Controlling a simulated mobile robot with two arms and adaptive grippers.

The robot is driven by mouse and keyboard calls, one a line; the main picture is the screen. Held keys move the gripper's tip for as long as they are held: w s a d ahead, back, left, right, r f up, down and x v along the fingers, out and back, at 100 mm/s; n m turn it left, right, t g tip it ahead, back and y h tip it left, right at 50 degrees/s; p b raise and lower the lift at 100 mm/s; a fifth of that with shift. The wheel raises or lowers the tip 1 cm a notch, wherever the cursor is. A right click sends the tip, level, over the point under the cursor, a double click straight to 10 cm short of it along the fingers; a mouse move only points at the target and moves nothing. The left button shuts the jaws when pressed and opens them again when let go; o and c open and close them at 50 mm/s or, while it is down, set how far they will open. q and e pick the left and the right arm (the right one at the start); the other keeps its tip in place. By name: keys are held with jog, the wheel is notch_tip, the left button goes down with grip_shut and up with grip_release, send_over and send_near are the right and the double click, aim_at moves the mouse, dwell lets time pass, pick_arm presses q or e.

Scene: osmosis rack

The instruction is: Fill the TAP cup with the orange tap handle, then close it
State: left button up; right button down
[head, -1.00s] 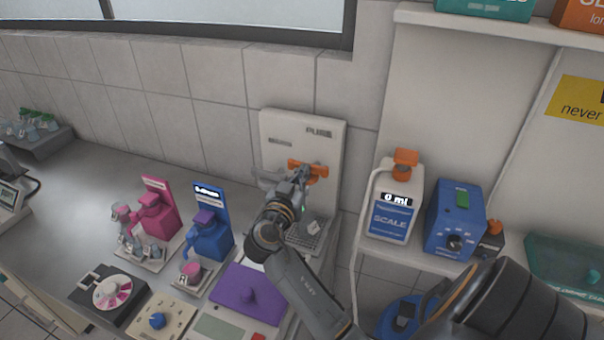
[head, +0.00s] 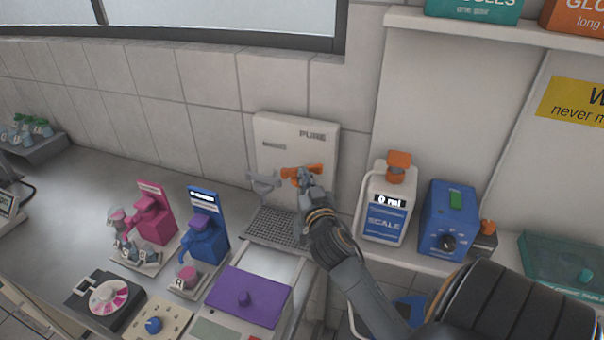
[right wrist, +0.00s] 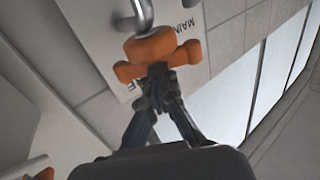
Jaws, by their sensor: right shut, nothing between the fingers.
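The orange tap handle (head: 301,171) is on the white PURE panel (head: 320,155) against the tiled wall. A grey spout (head: 263,184) is beside it, over a perforated drip tray (head: 268,228). My right gripper (head: 304,183) is shut and empty, its fingertips at the handle. In the right wrist view the shut fingertips (right wrist: 158,78) are up against or just in front of the orange handle (right wrist: 150,50); contact is hard to tell. The TAP cup is not visible now; my right arm covers the tray's right part. My left gripper is not in view.
A blue machine (head: 207,245) and a pink machine (head: 153,220) stand to the left, with small cups. A purple lid (head: 247,296) is in front of the tray. A SCALE bottle (head: 386,210) and blue box (head: 447,222) stand to the right.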

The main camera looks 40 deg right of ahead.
jog(key=shift+s+d+r+n+t+y+p, duration=0.1)
jog(key=shift+d+n+t+y+p, duration=0.15)
jog(key=shift+n+y+p, duration=0.35)
jog(key=shift+d+r+n+t+y+p, duration=0.1)
jog(key=shift+d+n+t+y+p, duration=0.2)
jog(key=shift+y, duration=0.55)
jog(key=shift+s+d+n+t+y+p, duration=0.1)
jog(key=shift+n+t+y+p, duration=0.15)
jog(key=shift+n+y, duration=0.45)
jog(key=shift+y, duration=0.25)
jog(key=c, duration=2.1)
grip_release()
jog(key=o, duration=0.8)
jog(key=shift+c, duration=0.2)
jog(key=o, duration=0.7)
jog(key=shift+w+f, duration=0.45)
jog(key=shift+w, duration=0.15)
jog(key=o, duration=0.6)
jog(key=shift+w+f, duration=0.15)
jog(key=shift+w, duration=0.05)
jog(key=shift+o, duration=0.2)
jog(key=shift+s, duration=0.35)
